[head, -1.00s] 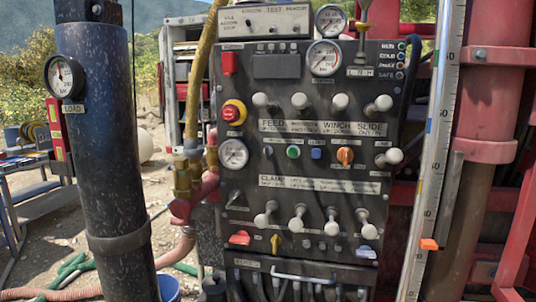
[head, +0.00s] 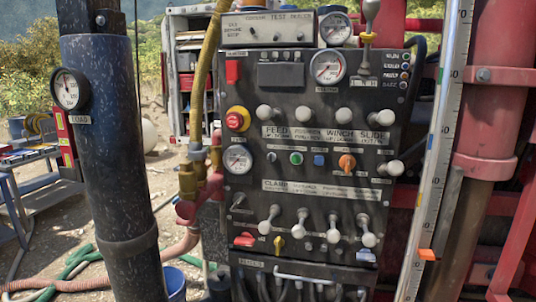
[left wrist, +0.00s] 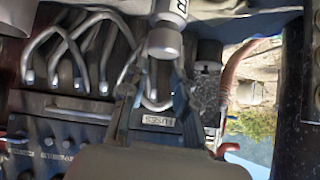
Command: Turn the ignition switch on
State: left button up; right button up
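The dark control panel (head: 318,120) stands upright in the middle of the head view. On it are an orange rotary knob (head: 347,163) at right of centre and a small yellow key-like switch (head: 279,244) at lower left. The small labels are too blurred to tell which is the ignition switch. My left gripper (left wrist: 155,95) shows only in the left wrist view, its dark fingers apart in front of the panel's lower hose section, by a fuses label (left wrist: 158,121). I see nothing held between them. My right gripper is in neither view.
Several white-knobbed levers (head: 333,236) stick out from the panel around the switches. A red-and-yellow stop button (head: 237,119) sits at upper left. A dark column (head: 110,150) stands left of the panel, and a ruler-like strip (head: 432,190) at right. Hoses (left wrist: 75,50) loop below the panel.

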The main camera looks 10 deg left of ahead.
pick_arm(q)
jog(key=w+d+r+t+p, duration=0.1)
jog(key=w+r+t, duration=0.1)
jog(key=r, duration=0.9)
jog(key=w+d+r+t, duration=0.2)
jog(key=r, duration=0.8)
jog(key=n+t+p, duration=0.1)
jog(key=t+p, duration=0.1)
jog(key=t, duration=0.2)
send_near(269, 159)
jog(key=w+p, duration=0.5)
jog(key=w, duration=0.2)
jog(key=shift+w+r, duration=0.1)
jog(key=shift+w, duration=0.3)
jog(key=shift+w+p, duration=0.3)
jog(key=shift+w, duration=0.15)
grip_shut()
